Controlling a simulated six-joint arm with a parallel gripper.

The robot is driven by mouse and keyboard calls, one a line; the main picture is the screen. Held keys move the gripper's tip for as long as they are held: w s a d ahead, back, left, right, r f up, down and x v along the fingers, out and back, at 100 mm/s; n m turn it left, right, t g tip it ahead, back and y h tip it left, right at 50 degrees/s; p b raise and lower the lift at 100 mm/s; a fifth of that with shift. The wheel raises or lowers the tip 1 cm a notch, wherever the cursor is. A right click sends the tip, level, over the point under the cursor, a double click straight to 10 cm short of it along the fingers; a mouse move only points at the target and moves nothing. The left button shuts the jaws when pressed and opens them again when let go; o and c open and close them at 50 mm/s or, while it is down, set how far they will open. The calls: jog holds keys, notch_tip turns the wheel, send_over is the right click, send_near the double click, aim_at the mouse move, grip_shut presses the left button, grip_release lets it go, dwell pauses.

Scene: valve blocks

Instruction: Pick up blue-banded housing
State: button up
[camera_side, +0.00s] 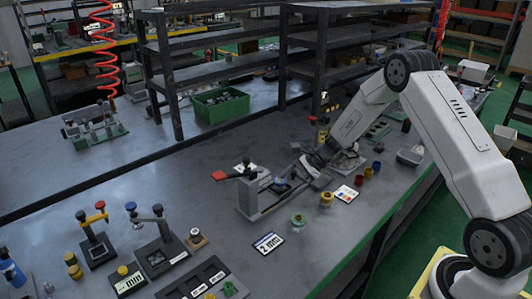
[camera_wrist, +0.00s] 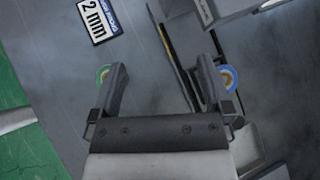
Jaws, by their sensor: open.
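The blue-banded housing (camera_wrist: 233,77) shows as a round piece with a blue ring and a pale centre in the wrist view, partly hidden behind my right finger. In the side view a small blue-marked piece, likely the same housing (camera_side: 280,186), sits beside the grey vise-like fixture (camera_side: 248,198). My gripper (camera_wrist: 162,65) is open, with nothing held between its fingers. It also shows in the side view (camera_side: 302,170), close to the fixture and the blue piece. The housing is outside the finger gap in the wrist view. I cannot tell my height above it.
A green-ringed piece (camera_side: 298,220) stands nearer the front edge; it shows behind my left finger in the wrist view (camera_wrist: 103,74). A "2 mm" card (camera_side: 268,243) lies nearby. A yellow piece (camera_side: 326,199) stands to the right. The fixture's red-handled lever (camera_side: 219,175) sticks out leftward.

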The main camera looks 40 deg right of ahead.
aim_at(278, 179)
jog(key=w+d+f+m+t, duration=0.1)
jog(key=d+m, duration=0.1)
jog(key=w+d+f+m+t, duration=0.1)
jog(key=w+d+m+t, duration=0.1)
jog(key=d, duration=0.1)
jog(key=w+d+f+m+t+y, duration=0.1)
jog(key=d+m+t, duration=0.1)
jog(key=shift+w+d+f, duration=0.3)
jog(key=shift+w+d, duration=0.1)
jog(key=shift+x, duration=1.35)
jog(key=shift+a, duration=0.1)
jog(key=shift+x, duration=2.5)
grip_shut()
